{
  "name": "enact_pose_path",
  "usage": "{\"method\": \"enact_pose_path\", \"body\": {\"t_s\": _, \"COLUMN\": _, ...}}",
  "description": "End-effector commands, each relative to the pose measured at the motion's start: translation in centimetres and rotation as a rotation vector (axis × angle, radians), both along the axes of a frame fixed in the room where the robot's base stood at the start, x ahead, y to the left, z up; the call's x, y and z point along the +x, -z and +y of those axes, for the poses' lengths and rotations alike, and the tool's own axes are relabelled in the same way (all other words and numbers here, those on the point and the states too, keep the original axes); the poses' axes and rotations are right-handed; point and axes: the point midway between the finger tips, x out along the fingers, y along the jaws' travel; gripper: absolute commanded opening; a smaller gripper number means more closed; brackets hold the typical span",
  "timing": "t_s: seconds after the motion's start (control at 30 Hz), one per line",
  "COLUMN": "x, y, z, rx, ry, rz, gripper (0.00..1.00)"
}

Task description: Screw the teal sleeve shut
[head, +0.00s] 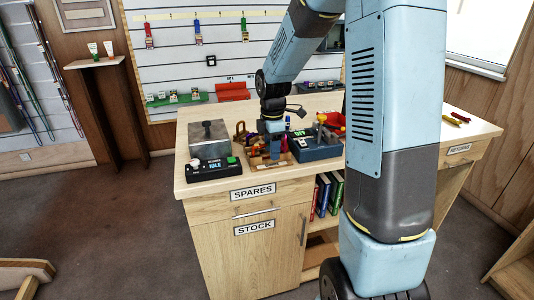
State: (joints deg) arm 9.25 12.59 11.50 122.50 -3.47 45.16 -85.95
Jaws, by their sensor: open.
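My gripper (272,146) points down over the small wooden tray (257,163) on the counter, at the end of my blue-grey arm. It is open; its fingertips are small and partly lost among the things around them. I cannot pick out the teal sleeve; it is too small to tell or hidden by my gripper. A brass-coloured carabiner-like piece (240,131) stands just left of my gripper.
A black box reading "IDLE" (210,167) and a grey block with a knob (207,141) stand left on the counter (190,187). A dark blue box (318,153) stands right of the tray. My arm hides the counter's right middle.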

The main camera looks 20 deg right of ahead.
Motion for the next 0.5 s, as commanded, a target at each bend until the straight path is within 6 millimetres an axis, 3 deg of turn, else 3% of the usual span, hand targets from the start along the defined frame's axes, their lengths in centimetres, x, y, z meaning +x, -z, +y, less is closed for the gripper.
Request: {"method": "enact_pose_path", "body": {"t_s": 0.5, "x": -0.02, "y": -0.94, "z": 0.00, "rx": 0.000, "ry": 0.000, "rz": 0.000, "gripper": 0.47}}
